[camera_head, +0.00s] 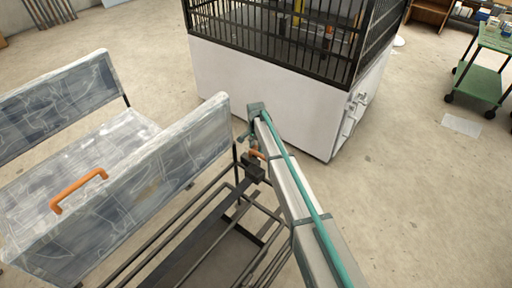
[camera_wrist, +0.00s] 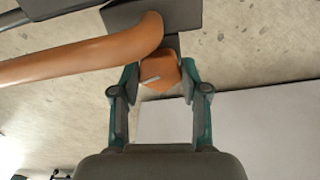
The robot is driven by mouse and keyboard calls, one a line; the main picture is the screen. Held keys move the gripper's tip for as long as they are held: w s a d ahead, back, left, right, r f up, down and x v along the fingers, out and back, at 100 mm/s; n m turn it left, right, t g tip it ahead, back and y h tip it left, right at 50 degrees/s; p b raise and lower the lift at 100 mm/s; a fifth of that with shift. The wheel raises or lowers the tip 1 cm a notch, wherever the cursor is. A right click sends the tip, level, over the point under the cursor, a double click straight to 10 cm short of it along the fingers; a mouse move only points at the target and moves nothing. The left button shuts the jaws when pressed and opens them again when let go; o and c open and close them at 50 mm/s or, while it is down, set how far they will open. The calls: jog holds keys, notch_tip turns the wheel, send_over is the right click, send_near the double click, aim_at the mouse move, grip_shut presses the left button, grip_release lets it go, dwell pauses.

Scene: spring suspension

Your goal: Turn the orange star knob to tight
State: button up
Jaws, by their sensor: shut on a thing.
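The orange star knob (camera_wrist: 161,76) shows in the wrist view as a faceted orange block with a short white mark on its face. My gripper (camera_wrist: 159,82) has one finger on each side of it and is shut on it. The knob is below a dark block (camera_wrist: 185,17) in the picture; how it is joined there is partly hidden. In the head view, my gripper (camera_head: 246,139) is at the dark block (camera_head: 253,168) on the frame, and I cannot make out the knob there.
An orange curved bar (camera_wrist: 80,57) passes close to the knob; its end (camera_head: 258,154) shows by my gripper. Beside it are a plastic-wrapped seat (camera_head: 165,165) with an orange handle (camera_head: 78,190) and a black tube frame (camera_head: 215,235). A white-sided cage (camera_head: 265,100) stands behind.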

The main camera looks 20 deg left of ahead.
aim_at(256, 148)
jog(key=o, duration=1.1)
jog(key=shift+o, duration=0.2)
notch_tip(256, 148, up, 12)
